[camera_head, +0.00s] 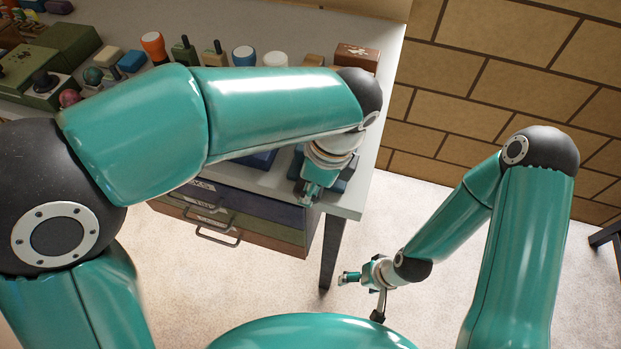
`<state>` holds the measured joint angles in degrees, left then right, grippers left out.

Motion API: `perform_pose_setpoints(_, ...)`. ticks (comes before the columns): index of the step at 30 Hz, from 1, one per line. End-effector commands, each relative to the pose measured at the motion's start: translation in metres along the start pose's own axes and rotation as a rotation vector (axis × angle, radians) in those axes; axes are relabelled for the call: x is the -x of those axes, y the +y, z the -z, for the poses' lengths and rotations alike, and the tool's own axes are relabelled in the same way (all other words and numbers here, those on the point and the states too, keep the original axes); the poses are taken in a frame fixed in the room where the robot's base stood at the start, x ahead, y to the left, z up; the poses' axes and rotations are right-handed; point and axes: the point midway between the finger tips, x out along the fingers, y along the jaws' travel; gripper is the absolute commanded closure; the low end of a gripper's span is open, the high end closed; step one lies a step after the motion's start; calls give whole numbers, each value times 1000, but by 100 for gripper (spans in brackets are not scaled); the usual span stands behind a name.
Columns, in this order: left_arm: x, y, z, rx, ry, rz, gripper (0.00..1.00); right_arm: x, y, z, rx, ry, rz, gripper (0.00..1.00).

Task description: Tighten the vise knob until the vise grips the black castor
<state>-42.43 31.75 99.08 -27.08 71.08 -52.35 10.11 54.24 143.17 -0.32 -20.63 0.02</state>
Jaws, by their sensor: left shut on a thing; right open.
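My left gripper (309,193) is at the front right corner of the workbench, pointing down beside a dark blue body that looks like the vise (341,183). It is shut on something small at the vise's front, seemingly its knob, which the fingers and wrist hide. The black castor cannot be made out; my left arm and wrist cover much of the vise, so I cannot tell how the jaws stand. My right gripper (362,296) is open and empty, low over the floor to the right of the bench.
The grey workbench (350,199) carries an orange-topped jar (153,46), a blue-topped jar (244,56), a brown box (357,57) and several other items along its back. A drawer unit (260,222) sits under the front edge.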

Motion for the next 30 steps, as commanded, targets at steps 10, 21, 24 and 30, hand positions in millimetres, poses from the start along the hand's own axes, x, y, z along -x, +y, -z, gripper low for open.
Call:
perform_pose_setpoints(10,0,-1,1,2,-13,3,100,1,0,0,0,0,0,21)
perform_pose_setpoints(21,0,0,1,2,-13,1,43,1,0,0,0,0,0,21)
perform_pose_setpoints(24,0,0,0,1,-14,1,43,1,0,0,0,0,0,21)
perform_pose_setpoints(30,4,-1,1,2,-13,2,43,2,-1,0,0,0,0,21)
